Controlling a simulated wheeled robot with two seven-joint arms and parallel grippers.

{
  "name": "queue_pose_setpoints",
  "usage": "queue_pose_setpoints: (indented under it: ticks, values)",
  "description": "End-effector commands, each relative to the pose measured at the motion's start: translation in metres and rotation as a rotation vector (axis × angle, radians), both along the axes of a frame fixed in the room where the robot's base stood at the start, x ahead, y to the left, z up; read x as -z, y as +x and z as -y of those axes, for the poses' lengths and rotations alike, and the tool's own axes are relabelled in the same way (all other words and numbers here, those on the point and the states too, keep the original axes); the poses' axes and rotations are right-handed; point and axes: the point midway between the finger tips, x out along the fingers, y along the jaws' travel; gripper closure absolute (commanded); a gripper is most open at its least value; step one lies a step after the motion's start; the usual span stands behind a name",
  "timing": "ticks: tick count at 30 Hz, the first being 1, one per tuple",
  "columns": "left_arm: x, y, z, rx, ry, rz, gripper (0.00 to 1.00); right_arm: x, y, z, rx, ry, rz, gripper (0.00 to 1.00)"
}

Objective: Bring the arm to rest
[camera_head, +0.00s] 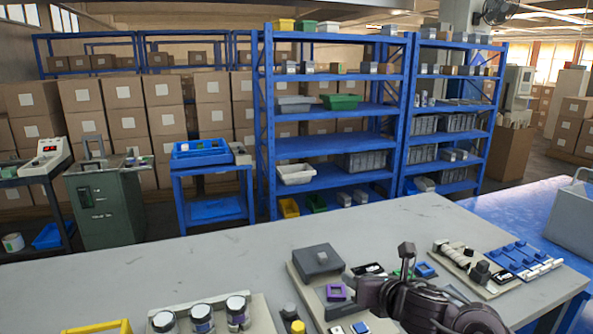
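My dark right arm (440,303) comes in at the bottom edge, right of the middle, over the near part of the grey workbench (230,245). Its gripper end is seen from above and behind. I cannot make out the fingertips or whether they hold anything. A black upright piece (406,250) rises just behind it; I cannot tell whether it touches the arm. My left gripper is not in view.
Lidded jars (202,318) stand front left. A tray of blue parts (518,260) lies right. The bench's back left is clear. Blue shelves (330,147) stand behind.

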Motion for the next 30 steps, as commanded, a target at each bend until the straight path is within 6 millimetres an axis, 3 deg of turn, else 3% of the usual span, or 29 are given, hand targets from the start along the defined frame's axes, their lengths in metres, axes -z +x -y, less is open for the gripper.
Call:
queue_pose_setpoints:
  ticks: [8,14,21,30]
  values:
    - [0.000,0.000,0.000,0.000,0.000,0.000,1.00,0.031,-0.035,-0.021,0.197,0.343,-0.162,0.55]
    - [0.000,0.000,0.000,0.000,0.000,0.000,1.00,0.064,-0.079,-0.026,0.500,0.745,-0.365,0.55]
    - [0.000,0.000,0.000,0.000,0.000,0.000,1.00,0.117,-0.166,0.002,1.186,1.377,-0.641,0.55]
    - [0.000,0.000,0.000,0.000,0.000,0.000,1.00,0.154,-0.250,0.036,1.839,1.754,-0.694,0.55]
